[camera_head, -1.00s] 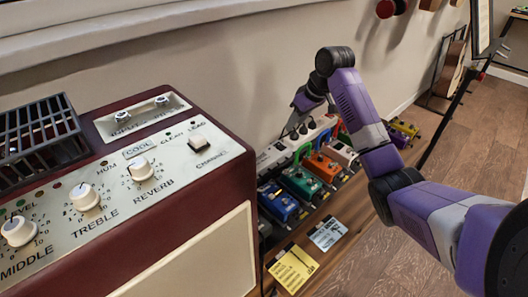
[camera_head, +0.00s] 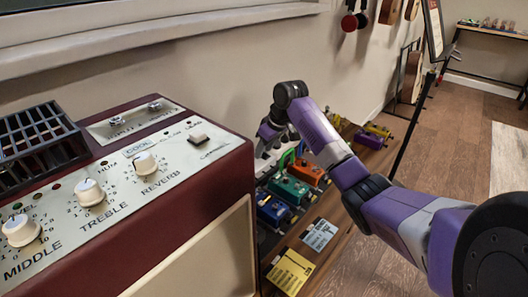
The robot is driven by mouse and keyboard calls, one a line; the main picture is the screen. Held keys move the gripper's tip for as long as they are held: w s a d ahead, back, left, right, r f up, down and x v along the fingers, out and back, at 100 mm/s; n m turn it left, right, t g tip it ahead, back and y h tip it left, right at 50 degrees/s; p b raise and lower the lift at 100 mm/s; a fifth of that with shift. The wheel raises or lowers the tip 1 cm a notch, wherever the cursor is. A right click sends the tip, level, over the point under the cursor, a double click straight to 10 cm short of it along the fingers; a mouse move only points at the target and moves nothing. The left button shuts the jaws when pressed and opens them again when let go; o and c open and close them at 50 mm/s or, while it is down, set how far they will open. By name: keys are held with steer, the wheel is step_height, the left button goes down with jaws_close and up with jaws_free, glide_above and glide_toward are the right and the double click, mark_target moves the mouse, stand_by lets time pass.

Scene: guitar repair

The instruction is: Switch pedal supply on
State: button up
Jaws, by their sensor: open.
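The pedal supply (camera_head: 264,166) is a pale unit lying along the wall behind the row of pedals. Only a small pale part of it shows between the amplifier and the pedals; my gripper and arm cover much of the rest. Its switch cannot be made out. My gripper (camera_head: 263,146) is over the supply's near end, close behind the amplifier's right edge, pointing down. Its fingers are small and dark here, open, with nothing seen between them. I cannot tell whether they touch the supply.
A maroon amplifier (camera_head: 190,225) with knobs fills the left. Blue (camera_head: 273,210), green (camera_head: 290,190) and orange (camera_head: 307,172) pedals stand on a wooden board (camera_head: 338,258) with yellow (camera_head: 289,271) and pale blue (camera_head: 319,235) cards. A dark stand (camera_head: 410,125) rises right; wooden floor (camera_head: 390,265) is open.

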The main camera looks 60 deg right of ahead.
steer(key=shift+f, duration=0.1)
jaws_close()
steer(key=p, duration=0.3)
steer(key=shift+w+r, duration=0.2)
steer(key=shift+r, duration=0.2)
steer(key=shift+w+g+p, duration=0.1)
steer(key=shift+g+p, duration=0.5)
steer(key=shift+p, duration=0.5)
steer(key=shift+w+d+f+g+y+p, duration=0.15)
steer(key=shift+f+g+y+p, duration=0.1)
steer(key=shift+g+p, duration=0.25)
steer(key=shift+w+d+f+g+y+p, duration=0.1)
steer(key=shift+f+g+y+p, duration=0.1)
steer(key=shift+g+p, duration=0.3)
steer(key=shift+a, duration=0.1)
jaws_free()
